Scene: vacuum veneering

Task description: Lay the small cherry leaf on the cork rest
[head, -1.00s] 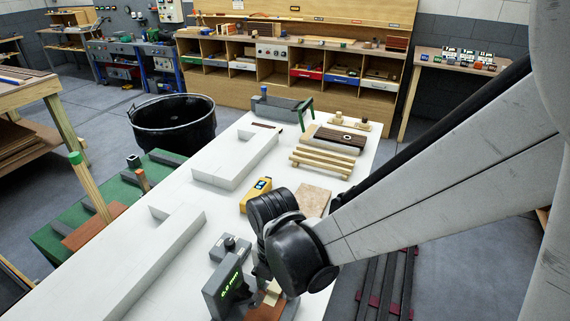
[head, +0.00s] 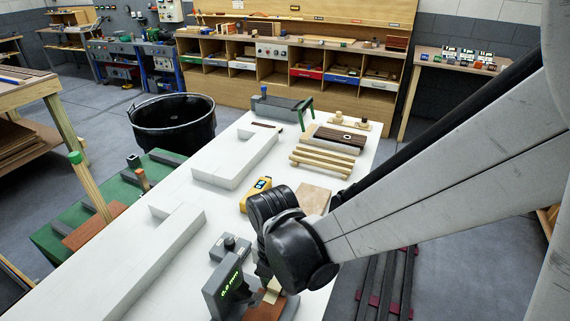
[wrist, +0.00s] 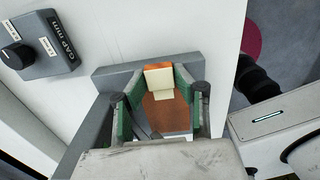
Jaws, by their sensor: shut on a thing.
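The small cherry leaf, a reddish-brown sheet (head: 264,309), lies at the foot of the grey gauge (head: 222,290) with green digits. It also shows in the wrist view (wrist: 166,116). A cream wooden block (wrist: 159,78) sits on the leaf, between the green-padded fingers of my gripper (wrist: 156,84). My gripper is shut on this block. In the head view the gripper is mostly hidden behind my wrist. The likely cork rest, a flat tan square (head: 313,198), lies bare on the white bench, beyond my wrist.
A grey knob box (head: 230,247) stands beside the gauge. A yellow device (head: 256,194) lies left of the tan square. Wooden bars (head: 322,161) lie farther back. White L-shaped blocks (head: 228,170) run along the left of the bench (head: 200,205).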

